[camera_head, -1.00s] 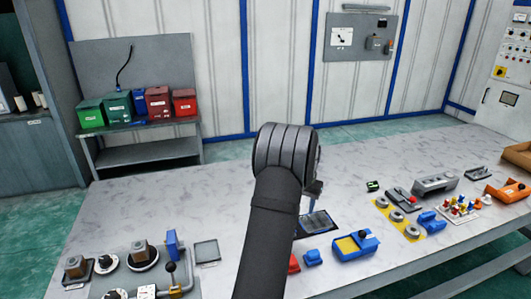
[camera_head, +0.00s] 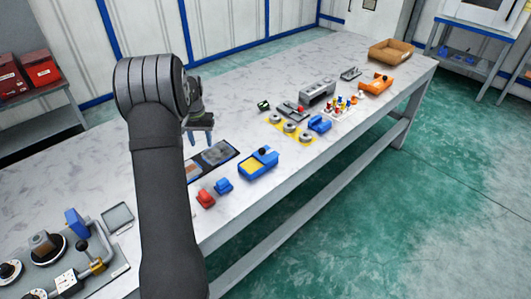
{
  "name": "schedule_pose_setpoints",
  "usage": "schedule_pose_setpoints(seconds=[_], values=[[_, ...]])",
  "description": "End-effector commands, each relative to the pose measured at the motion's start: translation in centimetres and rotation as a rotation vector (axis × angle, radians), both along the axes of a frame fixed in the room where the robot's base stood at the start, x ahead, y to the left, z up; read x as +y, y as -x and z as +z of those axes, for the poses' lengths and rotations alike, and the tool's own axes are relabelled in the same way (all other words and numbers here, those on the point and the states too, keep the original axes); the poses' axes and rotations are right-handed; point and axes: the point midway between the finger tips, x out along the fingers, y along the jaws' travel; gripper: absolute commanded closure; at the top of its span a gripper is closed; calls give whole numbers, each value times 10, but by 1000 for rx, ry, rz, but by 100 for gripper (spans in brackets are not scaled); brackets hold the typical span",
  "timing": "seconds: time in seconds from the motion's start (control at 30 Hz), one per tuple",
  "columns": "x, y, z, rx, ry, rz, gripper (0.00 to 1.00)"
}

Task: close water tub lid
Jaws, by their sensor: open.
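A blue tub (camera_head: 262,168) with a yellow area on its left and a dark knob at its back sits near the table's front edge. It may be the water tub; I cannot tell its lid apart or how far open it is. My gripper (camera_head: 200,138) points down, open, with its fingers apart and nothing seen between them. It is above the table, behind and to the left of the blue tub and apart from it. My arm hides part of the table to the left of the tub.
A dark tray (camera_head: 228,148) lies between gripper and tub.

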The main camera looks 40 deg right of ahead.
Motion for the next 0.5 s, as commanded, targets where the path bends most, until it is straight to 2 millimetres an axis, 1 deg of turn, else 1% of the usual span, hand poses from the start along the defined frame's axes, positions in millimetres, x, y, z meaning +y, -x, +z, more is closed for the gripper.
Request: schedule_pose_setpoints(seconds=[0.03, 0.07, 0.13, 0.17, 0.2, 0.23, 0.27, 0.3, 0.37, 0.4, 0.5], values=[[0, 0, 0, 0, 0, -1, 61], [-2, 1, 1, -1, 2, -4, 67], [-12, 7, 5, -8, 16, -33, 81], [-21, 13, 8, -15, 29, -59, 87], [-35, 22, 14, -25, 52, -100, 95], [-48, 31, 19, -35, 74, -139, 100], [-63, 41, 26, -47, 95, -182, 100], [-82, 56, 34, -63, 128, -242, 100], [-108, 78, 46, -88, 176, -331, 100], [-125, 93, 54, -104, 206, -385, 100], [-155, 125, 70, -139, 267, -496, 100]])
